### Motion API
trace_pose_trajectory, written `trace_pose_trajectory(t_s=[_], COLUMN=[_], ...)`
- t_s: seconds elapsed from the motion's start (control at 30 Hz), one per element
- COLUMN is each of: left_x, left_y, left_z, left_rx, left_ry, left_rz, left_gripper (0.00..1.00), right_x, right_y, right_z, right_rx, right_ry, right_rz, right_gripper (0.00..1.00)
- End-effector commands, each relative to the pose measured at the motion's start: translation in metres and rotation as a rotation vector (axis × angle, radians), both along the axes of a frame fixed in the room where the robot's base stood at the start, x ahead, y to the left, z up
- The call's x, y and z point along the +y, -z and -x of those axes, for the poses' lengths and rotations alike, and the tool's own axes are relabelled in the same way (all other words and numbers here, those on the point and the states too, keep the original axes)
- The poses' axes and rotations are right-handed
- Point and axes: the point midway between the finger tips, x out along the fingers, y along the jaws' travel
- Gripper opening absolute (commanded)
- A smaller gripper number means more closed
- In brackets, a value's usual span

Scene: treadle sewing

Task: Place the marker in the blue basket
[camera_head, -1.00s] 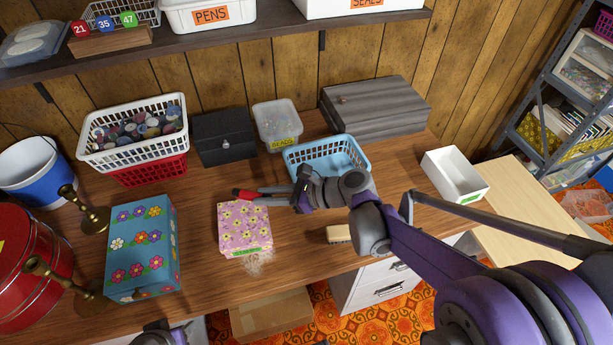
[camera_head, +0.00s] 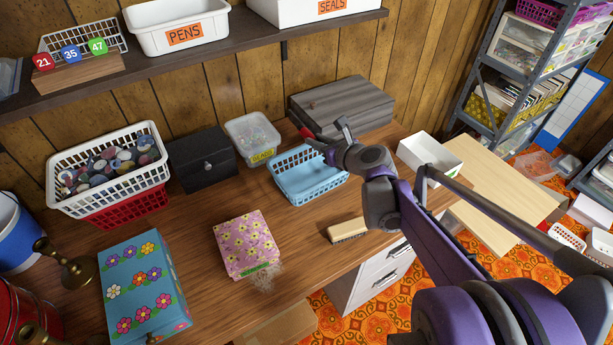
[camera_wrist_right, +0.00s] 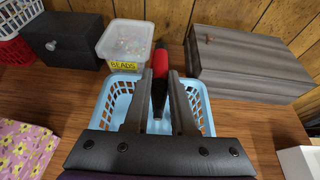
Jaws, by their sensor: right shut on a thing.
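In the right wrist view, the marker (camera_wrist_right: 161,72) stands between the two dark fingers (camera_wrist_right: 160,95). The blue basket (camera_head: 292,186) sits on the desk, and the gripper is above its back right part. The wrist view shows the basket (camera_wrist_right: 205,115) behind and below the fingers. My left gripper cannot be made out.
A clear beads tub (camera_head: 252,138) and a black box (camera_head: 203,161) stand left of the basket. A grey wooden case (camera_head: 345,108) is behind it. A brush (camera_head: 347,230) and a pink flowered box (camera_head: 245,245) lie in front. A white bin (camera_head: 430,157) is at right.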

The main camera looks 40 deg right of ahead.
Motion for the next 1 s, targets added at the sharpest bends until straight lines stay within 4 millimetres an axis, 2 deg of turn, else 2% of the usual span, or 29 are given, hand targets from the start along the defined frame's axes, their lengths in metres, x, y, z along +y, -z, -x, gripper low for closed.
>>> trace_pose_trajectory(t_s=[0.1,0.2,0.43,0.63,1.0], left_x=[0.0,0.0,0.0,0.0,0.0], left_y=[0.009,0.013,0.018,0.027,0.029], left_z=[0.0,0.0,0.0,0.0,0.0], left_rx=[0.003,0.004,0.006,0.009,0.01], left_ry=[0.0,0.0,0.0,0.0,0.0], left_rz=[0.0,0.0,0.0,0.0,0.0], left_gripper=[0.5,0.5,0.5,0.5,0.5], right_x=[0.0,0.0,0.001,0.001,0.001], right_y=[0.027,0.043,0.061,0.089,0.094], right_z=[0.0,0.0,0.0,0.0,0.0], right_rx=[0.001,0.001,0.001,0.001,0.001], right_ry=[0.0,-0.001,-0.002,-0.002,-0.003], right_rz=[0.0,0.0,0.0,0.0,0.001], right_gripper=[0.0,0.0,0.0,0.0,0.0])
